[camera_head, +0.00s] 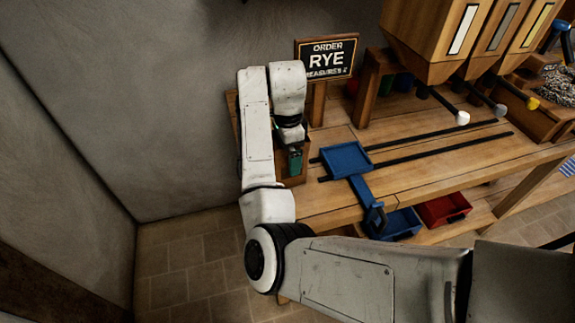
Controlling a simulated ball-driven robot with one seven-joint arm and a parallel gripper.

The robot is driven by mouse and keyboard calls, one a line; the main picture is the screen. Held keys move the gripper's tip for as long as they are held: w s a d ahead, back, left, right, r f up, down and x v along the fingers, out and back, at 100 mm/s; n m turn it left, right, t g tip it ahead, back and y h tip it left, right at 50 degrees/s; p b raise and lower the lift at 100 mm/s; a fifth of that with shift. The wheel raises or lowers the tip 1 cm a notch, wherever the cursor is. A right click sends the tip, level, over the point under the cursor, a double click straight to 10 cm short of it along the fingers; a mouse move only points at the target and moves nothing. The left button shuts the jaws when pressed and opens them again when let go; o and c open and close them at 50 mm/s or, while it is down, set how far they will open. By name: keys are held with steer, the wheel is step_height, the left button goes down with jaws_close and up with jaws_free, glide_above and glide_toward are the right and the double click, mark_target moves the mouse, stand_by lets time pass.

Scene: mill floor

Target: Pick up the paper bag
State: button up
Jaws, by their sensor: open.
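My gripper (294,160) points down at the left end of the wooden bench, below the white arm links. It is open, though its fingers show small and partly hidden. A brown, box-like shape (283,174) stands right behind and around the fingertips. I cannot tell whether it is the paper bag or a wooden holder. No other paper bag can be made out, and my arm hides part of this end of the bench. Whether the fingers touch the brown shape cannot be told.
A sign reading "ORDER RYE" (326,60) stands behind the gripper. A blue tray (346,157) sits by dark rails to the right. Wooden hoppers (440,35) overhang the bench at the back right. Blue (402,224) and red (443,208) bins sit below. A grey wall is left.

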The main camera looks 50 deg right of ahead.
steer(key=shift+f, duration=0.5)
steer(key=c, duration=1.1)
steer(key=shift+o, duration=0.2)
steer(key=shift+r, duration=0.15)
